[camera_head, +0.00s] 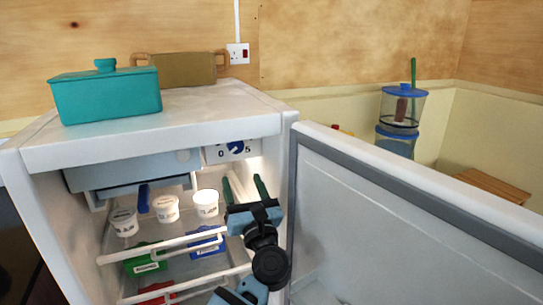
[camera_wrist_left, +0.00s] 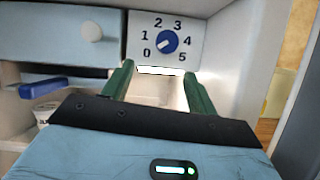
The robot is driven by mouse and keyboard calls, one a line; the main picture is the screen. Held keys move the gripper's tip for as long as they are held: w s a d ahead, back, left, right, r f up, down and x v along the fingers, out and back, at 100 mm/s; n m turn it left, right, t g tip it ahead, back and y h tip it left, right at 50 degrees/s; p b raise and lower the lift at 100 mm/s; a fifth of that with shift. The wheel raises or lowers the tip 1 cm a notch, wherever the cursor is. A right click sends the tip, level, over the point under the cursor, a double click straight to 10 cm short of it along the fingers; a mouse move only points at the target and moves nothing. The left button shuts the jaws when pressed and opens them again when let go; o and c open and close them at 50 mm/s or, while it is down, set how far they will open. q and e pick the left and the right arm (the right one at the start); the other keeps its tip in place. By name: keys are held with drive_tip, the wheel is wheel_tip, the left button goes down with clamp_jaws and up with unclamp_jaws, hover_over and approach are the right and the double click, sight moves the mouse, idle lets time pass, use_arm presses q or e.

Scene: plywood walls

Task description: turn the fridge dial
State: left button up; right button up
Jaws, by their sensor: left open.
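The fridge dial (camera_wrist_left: 167,42) is a round blue knob on a white plate numbered 0 to 5. Its white mark points to the lower left, toward the 0. In the head view the dial (camera_head: 236,147) is at the top right inside the open fridge. My left gripper (camera_head: 244,186) is inside the fridge opening, below the dial. In the left wrist view its two green fingers (camera_wrist_left: 157,75) are apart and empty, with their tips just below the dial plate. They do not visibly touch the dial. My right gripper is not in view.
The fridge door (camera_head: 400,215) stands open on the right. White tubs (camera_head: 167,208) stand on the shelf left of my gripper, above wire racks (camera_head: 165,250). A freezer compartment (camera_head: 130,172) is left of the dial. A teal pot (camera_head: 106,93) sits on top.

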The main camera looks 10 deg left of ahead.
sight(237, 149)
use_arm(q)
drive_tip(key=shift+n, duration=0.8)
drive_tip(key=x, duration=0.2)
drive_tip(key=d+x, duration=0.1)
drive_tip(key=x, duration=0.1)
drive_tip(key=r+x, duration=0.1)
drive_tip(key=x, duration=0.2)
drive_tip(key=shift+w+d+p, duration=0.15)
drive_tip(key=shift+w+p, duration=0.05)
drive_tip(key=shift+p, duration=0.2)
drive_tip(key=shift+x, duration=0.95)
drive_tip(key=c, duration=1)
drive_tip(key=shift+g, duration=0.3)
drive_tip(key=shift+m, duration=0.3)
